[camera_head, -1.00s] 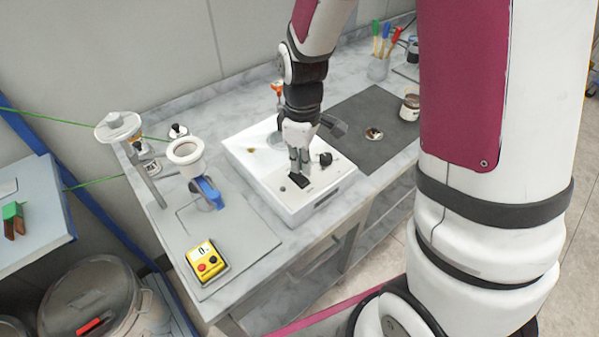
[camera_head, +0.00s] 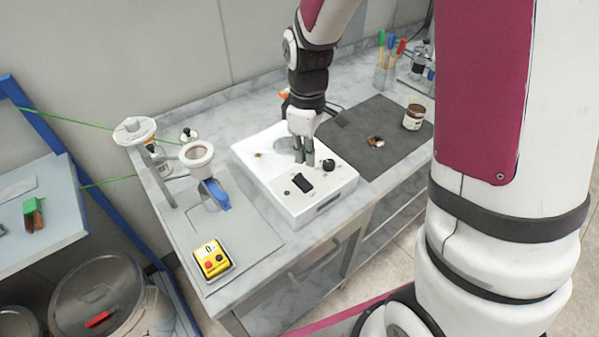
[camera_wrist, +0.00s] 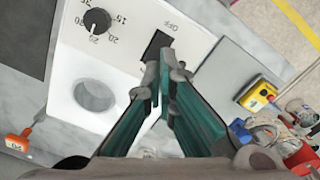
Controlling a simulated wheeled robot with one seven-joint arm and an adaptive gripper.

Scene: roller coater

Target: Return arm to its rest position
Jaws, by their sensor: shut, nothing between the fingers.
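My gripper (camera_head: 304,160) points down over the white roller coater box (camera_head: 322,206) on the marble bench, with its fingers together and nothing between them. The numbered dial (camera_wrist: 97,21) and a round well (camera_wrist: 95,95) also show there.
A yellow control box (camera_head: 212,259) lies on a grey plate at the bench's left front. A stand with a white cup (camera_head: 197,154) is behind it. A dark mat (camera_head: 392,128) holds a jar (camera_head: 413,117) at right. Brushes (camera_head: 390,52) stand behind.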

